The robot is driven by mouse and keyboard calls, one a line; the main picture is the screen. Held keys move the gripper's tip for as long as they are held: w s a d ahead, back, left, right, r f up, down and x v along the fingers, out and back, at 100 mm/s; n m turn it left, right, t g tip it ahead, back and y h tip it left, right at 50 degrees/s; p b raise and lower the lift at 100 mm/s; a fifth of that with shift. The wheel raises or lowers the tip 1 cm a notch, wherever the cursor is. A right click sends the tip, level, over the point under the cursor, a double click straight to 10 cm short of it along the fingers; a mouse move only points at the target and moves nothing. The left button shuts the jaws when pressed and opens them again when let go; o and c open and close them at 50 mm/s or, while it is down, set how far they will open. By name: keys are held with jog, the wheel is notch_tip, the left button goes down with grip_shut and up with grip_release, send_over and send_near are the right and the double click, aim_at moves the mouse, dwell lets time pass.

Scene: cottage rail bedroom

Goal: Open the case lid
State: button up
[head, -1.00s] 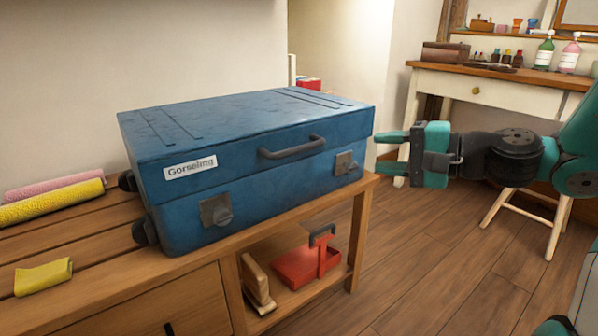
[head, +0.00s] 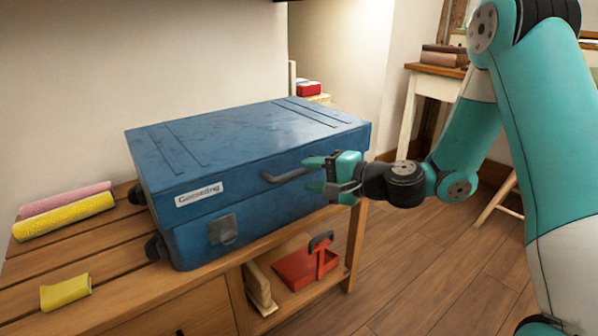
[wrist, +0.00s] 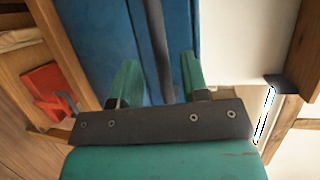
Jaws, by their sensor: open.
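The blue case (head: 250,150) lies shut on the wooden bench, with a white label and a metal latch on its front. Its dark handle (head: 284,176) sits on the lid's front face. My gripper (head: 312,174) is open at the right part of the case front, by the handle's right end. In the wrist view the handle (wrist: 158,50) runs between the two fingers of my gripper (wrist: 153,80), with the blue case (wrist: 95,40) behind it. I cannot tell whether the fingers touch it. My gripper hides the right latch in the head view.
The wooden bench (head: 120,300) holds a pink roll (head: 65,198), a yellow roll (head: 65,216) and a folded yellow cloth (head: 66,292). A red caddy (head: 308,266) sits on its lower shelf.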

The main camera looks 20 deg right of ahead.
aim_at(303, 173)
jog(key=shift+x, duration=1.85)
